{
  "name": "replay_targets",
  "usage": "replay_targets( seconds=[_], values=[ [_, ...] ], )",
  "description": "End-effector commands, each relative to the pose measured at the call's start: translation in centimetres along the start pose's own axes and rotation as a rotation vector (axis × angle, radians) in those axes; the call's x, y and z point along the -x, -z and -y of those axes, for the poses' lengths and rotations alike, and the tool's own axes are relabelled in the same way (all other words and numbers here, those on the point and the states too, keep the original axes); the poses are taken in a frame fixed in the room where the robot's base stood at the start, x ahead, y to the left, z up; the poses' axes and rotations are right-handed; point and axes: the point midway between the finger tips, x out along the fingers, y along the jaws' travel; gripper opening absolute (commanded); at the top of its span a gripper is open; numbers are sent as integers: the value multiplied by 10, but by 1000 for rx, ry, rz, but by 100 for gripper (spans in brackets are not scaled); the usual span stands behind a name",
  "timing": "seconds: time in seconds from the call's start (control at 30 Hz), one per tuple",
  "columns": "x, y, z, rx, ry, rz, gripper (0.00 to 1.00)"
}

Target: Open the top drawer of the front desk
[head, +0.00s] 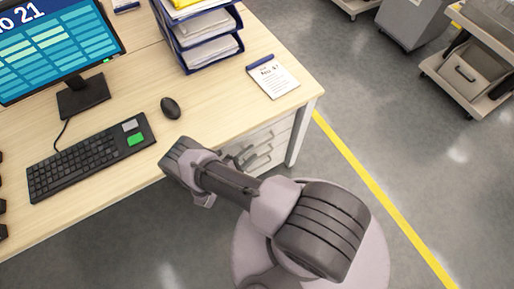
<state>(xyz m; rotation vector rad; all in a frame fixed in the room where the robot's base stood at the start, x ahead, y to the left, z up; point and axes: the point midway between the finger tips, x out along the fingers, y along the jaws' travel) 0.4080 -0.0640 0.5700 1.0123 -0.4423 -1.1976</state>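The front desk (215,112) has a pale wood top and fills the left of the head view. Under its right end is a white drawer unit (280,138) with grey handles, stacked one above another. My arm crosses in front of the unit and hides its left part and lower part. The visible drawer fronts look shut, but I cannot tell for the hidden part of the top one. Dark parts of my gripper (238,158) seem to show beside the upper handles, behind my arm link. I cannot make out its fingers or whether it touches a handle.
On the desk are a monitor (58,48), a keyboard (80,160), a mouse (170,107), a blue letter tray (208,58) and a clipboard (273,77). A yellow floor line (385,200) runs right of the desk. Trolleys (470,75) stand at the upper right, with clear floor between.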

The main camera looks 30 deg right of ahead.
Motion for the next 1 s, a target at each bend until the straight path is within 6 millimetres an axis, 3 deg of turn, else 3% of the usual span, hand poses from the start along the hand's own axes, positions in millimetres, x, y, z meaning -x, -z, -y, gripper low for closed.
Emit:
replay_targets(
  seconds=[0.1, 0.23, 0.6, 0.77, 1.0],
  values=[
    [-24, 0, 2, -2, 3, 4, 33],
    [-40, 0, 1, -1, 1, 1, 33],
    [-46, 0, 0, 0, 0, -1, 33],
    [-46, 0, 0, 0, 0, 0, 1],
    [-46, 0, 0, 0, 1, 0, 0]
  ],
)
